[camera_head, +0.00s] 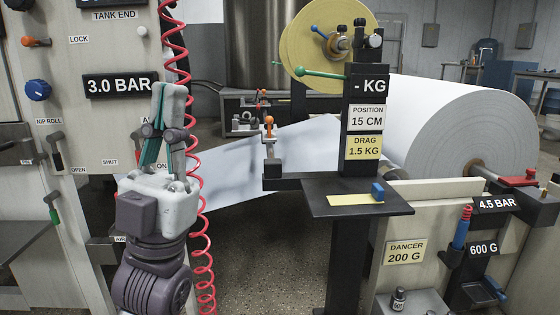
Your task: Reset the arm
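My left gripper (168,92) points upward in front of the left control panel (110,45). Its two pale fingers with green inner pads come together at the tips, and I see nothing between them. The gripper body covers part of the row of switch labels on the panel. A coiled red hose (197,220) hangs right beside it; I cannot tell whether they touch. My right gripper is not in view.
A blue knob (38,90) and small levers are on the panel. A black post (364,165) with a shelf (325,208) stands at centre, below a yellow disc (310,42). A large white paper roll (450,125) is at right. Floor shows between panel and post.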

